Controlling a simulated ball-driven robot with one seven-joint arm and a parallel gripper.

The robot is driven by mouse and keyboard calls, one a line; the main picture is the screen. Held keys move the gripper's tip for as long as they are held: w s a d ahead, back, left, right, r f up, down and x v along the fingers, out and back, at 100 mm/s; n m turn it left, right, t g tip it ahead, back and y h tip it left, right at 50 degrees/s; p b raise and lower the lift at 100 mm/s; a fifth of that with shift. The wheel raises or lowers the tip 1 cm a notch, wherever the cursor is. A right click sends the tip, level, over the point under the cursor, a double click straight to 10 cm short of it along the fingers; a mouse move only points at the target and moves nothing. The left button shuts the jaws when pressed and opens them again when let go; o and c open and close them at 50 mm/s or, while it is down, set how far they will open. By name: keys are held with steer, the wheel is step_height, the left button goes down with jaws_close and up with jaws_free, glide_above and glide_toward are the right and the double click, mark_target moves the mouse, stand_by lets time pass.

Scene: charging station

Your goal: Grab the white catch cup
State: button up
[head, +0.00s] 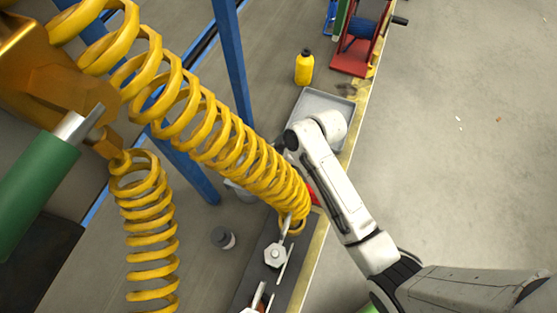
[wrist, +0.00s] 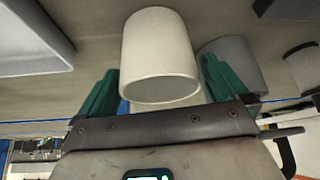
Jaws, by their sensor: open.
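The white catch cup (wrist: 160,50) stands out large in the wrist view, straight ahead of my gripper. My gripper (wrist: 160,68) is open, with one green finger on each side of the cup. The cup's lower part in the picture lies between the fingers, and I see no clear contact. In the head view my arm reaches to the bench, and the yellow coils and my arm hide the gripper. A small pale shape behind the coils there is too covered to identify.
A grey cup (wrist: 235,62) stands just behind the right finger. Yellow coiled hoses (head: 235,150) hang over the bench beside my arm. A grey tray (head: 345,103), a yellow bottle (head: 304,68) and a small dark jar (head: 222,238) are nearby. Open floor (head: 460,160) lies right.

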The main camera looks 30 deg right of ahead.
steer(key=c, duration=0.9)
steer(key=shift+o, duration=0.2)
steer(key=shift+r, duration=0.1)
